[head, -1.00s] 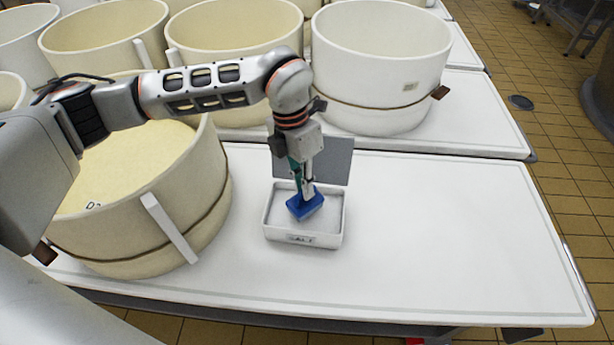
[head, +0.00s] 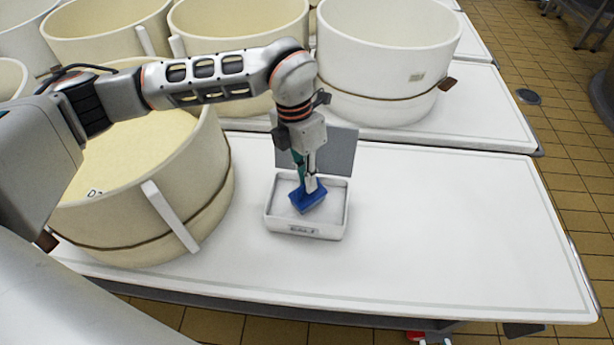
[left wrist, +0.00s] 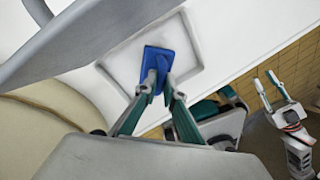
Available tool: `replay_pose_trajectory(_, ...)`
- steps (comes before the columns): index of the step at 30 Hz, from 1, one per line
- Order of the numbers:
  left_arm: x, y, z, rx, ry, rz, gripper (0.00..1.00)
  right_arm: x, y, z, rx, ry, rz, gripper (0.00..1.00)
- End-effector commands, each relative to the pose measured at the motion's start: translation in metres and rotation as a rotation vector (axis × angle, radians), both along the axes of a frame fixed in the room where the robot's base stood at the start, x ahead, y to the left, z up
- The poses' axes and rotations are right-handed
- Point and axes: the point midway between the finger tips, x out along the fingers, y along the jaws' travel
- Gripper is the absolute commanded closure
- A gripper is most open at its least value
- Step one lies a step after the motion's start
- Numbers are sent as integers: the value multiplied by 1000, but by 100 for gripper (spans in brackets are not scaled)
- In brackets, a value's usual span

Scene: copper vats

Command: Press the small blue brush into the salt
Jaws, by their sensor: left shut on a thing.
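My left gripper (head: 310,187) is shut on the small blue brush (head: 308,201) and points down over the white box of salt (head: 306,232). The brush is inside the box's outline, near its middle, with pale salt (head: 335,199) around it. I cannot tell whether its underside touches the salt. In the left wrist view the blue brush (left wrist: 168,62) sits between the fingertips (left wrist: 157,86), over the box (left wrist: 205,50). My right gripper (left wrist: 268,86) shows at the right of that view, empty, with its fingers apart.
A grey panel (head: 338,152) stands upright behind the box. A large cream vat (head: 110,225) with a pale filling stands close on the left. More vats, including a white one (head: 385,70), stand behind. The white table (head: 470,230) is clear to the right.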

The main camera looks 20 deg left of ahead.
Motion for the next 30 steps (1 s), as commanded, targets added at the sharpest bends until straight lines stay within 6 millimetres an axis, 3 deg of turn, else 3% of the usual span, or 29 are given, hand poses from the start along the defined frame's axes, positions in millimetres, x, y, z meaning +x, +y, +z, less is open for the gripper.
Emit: replay_pose_trajectory(30,0,0,-9,0,0,0,100,-1,0,-2,-1,3,0,75)
